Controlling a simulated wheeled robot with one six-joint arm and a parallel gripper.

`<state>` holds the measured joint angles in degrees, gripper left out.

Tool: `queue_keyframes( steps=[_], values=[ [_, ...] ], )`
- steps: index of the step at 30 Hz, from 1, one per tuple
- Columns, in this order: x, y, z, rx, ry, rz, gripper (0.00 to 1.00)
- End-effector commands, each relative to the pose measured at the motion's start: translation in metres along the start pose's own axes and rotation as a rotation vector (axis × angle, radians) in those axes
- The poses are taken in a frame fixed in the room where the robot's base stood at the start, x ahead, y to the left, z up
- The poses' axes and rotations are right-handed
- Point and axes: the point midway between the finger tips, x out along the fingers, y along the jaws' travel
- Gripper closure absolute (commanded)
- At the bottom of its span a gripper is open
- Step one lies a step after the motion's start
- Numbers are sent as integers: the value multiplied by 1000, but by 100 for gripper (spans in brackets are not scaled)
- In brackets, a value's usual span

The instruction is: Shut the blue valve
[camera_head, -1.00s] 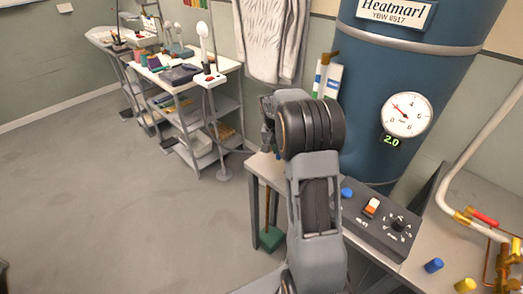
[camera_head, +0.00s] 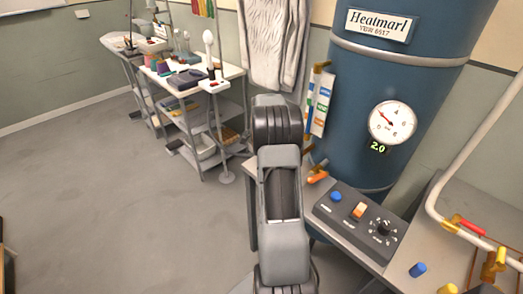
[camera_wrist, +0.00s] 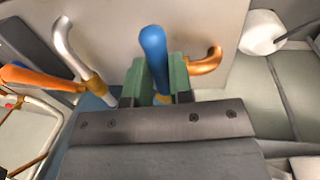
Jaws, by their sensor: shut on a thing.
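The blue valve's handle (camera_wrist: 154,50) is a rounded blue lever, standing up between the green pads of my gripper (camera_wrist: 158,78) in the wrist view. The pads are shut on the lever, and its rounded end sticks out past them. A brass-coloured fitting shows at the lever's lower end. In the head view my own arm hides the gripper and the blue lever.
An orange lever (camera_wrist: 38,80) and a silver pipe (camera_wrist: 75,48) are left of the gripper; a copper elbow (camera_wrist: 207,62) is right. In the head view, a control panel (camera_head: 345,222) and blue tank (camera_head: 355,100) stand right of my arm.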

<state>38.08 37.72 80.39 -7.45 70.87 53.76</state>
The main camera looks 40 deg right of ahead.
Motion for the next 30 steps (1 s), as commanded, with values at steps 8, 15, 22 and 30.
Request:
queue_keyframes(
  steps=[8, 15, 22, 30],
  values=[
    [2, 3, -2, 19, -6, 6, 100],
    [2, 2, -2, 16, -4, 4, 74],
    [1, 0, 0, 10, -1, 2, 54],
    [-3, -1, 0, 8, 1, -1, 54]
  ],
)
